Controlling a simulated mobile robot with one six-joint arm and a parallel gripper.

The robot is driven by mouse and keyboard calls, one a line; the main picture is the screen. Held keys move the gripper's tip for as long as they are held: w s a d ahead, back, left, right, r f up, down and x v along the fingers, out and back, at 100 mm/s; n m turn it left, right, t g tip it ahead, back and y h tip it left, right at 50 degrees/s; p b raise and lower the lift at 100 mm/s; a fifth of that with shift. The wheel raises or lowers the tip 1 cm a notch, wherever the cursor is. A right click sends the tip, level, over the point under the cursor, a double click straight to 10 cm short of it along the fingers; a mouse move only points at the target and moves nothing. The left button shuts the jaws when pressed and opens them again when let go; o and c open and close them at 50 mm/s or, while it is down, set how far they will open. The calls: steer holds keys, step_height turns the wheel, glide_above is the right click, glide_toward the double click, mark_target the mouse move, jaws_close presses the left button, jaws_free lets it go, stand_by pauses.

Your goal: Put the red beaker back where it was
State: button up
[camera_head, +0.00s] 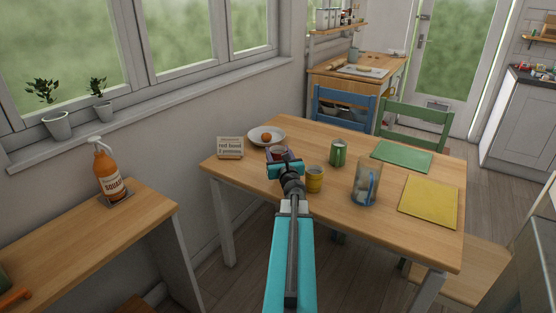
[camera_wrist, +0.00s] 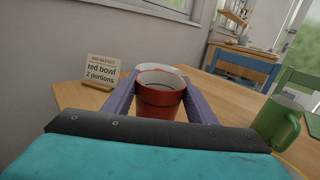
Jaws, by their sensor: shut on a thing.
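The red beaker (camera_wrist: 160,98) is upright between the two purple fingers of my gripper (camera_wrist: 161,108) in the wrist view. The fingers press on its sides, and its open rim shows the inside. In the head view my gripper (camera_head: 280,158) is over the left part of the wooden table, and my wrist hides most of the beaker. I cannot tell whether the beaker's base touches the table. A white dish (camera_head: 257,138) with an orange fruit (camera_head: 266,137) is just behind it; its rim shows behind the beaker in the wrist view.
A card reading "red bowl, 2 portions" (camera_head: 230,148) stands at the table's left edge. A yellow mug (camera_head: 315,180), a green mug (camera_head: 338,154) and a clear jug (camera_head: 366,184) stand to the right. Green (camera_head: 401,156) and yellow (camera_head: 428,202) mats lie farther right. Blue (camera_head: 343,106) and green chairs stand behind.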

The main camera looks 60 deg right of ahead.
mark_target(278, 159)
steer(key=shift+w+d, duration=0.35)
steer(key=shift+d, duration=0.05)
steer(key=shift+f, duration=0.15)
steer(key=shift+f+b, duration=1.4)
steer(key=shift+f, duration=0.25)
steer(key=shift+f, duration=0.2)
steer(key=o, duration=1.2)
steer(key=shift+r, duration=0.15)
